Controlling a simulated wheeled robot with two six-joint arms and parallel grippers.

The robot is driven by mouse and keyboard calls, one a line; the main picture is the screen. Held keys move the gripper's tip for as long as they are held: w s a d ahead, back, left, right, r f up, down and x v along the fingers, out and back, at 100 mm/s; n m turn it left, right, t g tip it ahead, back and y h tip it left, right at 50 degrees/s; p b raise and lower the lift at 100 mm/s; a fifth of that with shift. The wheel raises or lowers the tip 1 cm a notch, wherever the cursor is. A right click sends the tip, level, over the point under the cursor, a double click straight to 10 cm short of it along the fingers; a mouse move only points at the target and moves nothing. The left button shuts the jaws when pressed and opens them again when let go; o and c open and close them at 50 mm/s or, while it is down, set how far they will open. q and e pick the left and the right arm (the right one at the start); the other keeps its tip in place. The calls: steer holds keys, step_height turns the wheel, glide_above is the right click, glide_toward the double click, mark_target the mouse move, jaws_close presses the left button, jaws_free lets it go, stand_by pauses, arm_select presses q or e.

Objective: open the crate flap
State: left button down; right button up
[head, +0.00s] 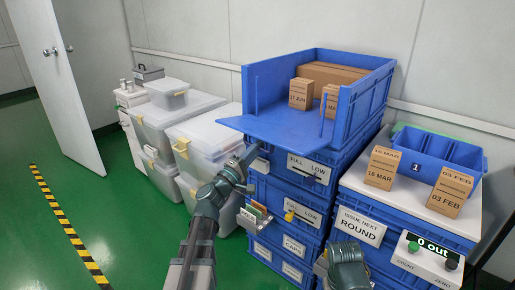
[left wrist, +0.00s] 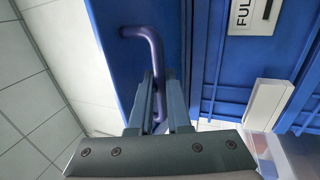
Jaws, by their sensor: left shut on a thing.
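The top blue crate (head: 362,105) sits on a stack, with its near side open. Its blue flap (head: 240,122) is folded down and sticks out toward me, roughly level. My left gripper (head: 247,160) is under the flap's near edge. In the left wrist view, the left gripper (left wrist: 160,98) is shut on a purple-blue bent bar handle (left wrist: 150,45) on the blue panel (left wrist: 110,75). In the head view the handle is hidden. Part of my right arm shows at the bottom, but its fingers cannot be seen.
Small cartons (head: 300,94) stand inside the crate. Labelled blue drawers (head: 300,190) are stacked below it. To the right, a white top (head: 350,180) holds cartons and a blue bin (head: 435,150). Clear tubs (head: 205,135) stand left. Green floor (head: 130,220) is free at left.

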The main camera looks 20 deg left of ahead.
arm_select(q)
steer(key=c, duration=0.9)
jaws_free()
steer(key=shift+o, duration=0.2)
